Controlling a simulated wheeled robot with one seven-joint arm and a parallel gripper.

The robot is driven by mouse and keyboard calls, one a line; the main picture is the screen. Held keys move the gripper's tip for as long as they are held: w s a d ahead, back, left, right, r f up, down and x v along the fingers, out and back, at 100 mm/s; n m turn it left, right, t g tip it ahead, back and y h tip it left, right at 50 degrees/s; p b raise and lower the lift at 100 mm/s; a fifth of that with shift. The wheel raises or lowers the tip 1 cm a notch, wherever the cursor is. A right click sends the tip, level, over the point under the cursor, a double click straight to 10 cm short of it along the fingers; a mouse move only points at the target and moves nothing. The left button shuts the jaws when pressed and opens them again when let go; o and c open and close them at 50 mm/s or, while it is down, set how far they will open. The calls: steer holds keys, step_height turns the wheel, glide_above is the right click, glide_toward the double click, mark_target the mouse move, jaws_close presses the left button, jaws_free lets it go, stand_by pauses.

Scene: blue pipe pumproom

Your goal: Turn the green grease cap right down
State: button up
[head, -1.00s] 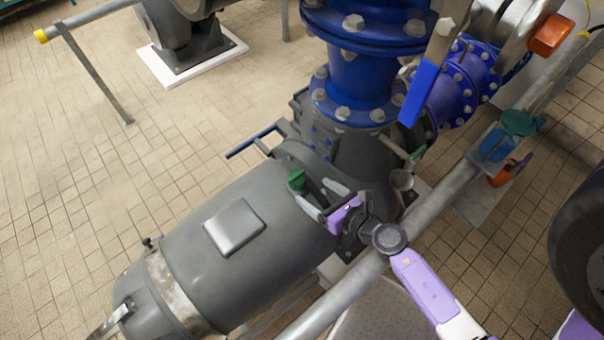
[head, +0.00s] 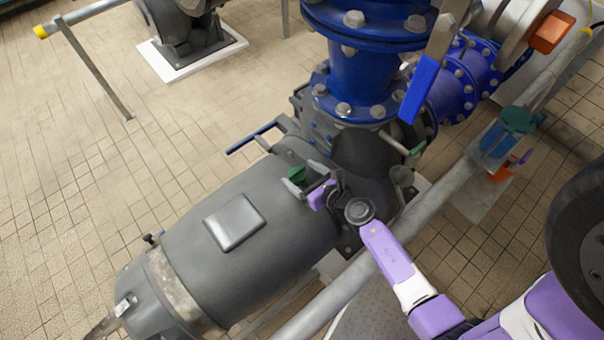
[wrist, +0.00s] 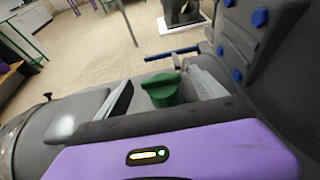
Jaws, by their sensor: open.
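The green grease cap (head: 297,174) sits on top of the grey pump motor housing, near its pipe end. In the wrist view the cap (wrist: 162,90) shows as a round green knob with a raised bar on top, between my two fingers. My gripper (head: 304,179) is open, with one finger on each side of the cap. In the wrist view my gripper (wrist: 163,92) shows a gap left of the cap, and its right finger looks closer. Whether either finger touches the cap I cannot tell. The cap's lower part is hidden behind my gripper body.
A blue-handled lever (head: 422,85) hangs from the blue flanged pipe (head: 358,75) above and right. A grey rail (head: 450,186) runs diagonally beneath my arm. A blue bar handle (head: 252,138) is behind the cap. A raised box cover (head: 235,221) lies left on the housing.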

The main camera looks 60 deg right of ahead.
steer(key=shift+c, duration=0.2)
steer(key=c, duration=1.3)
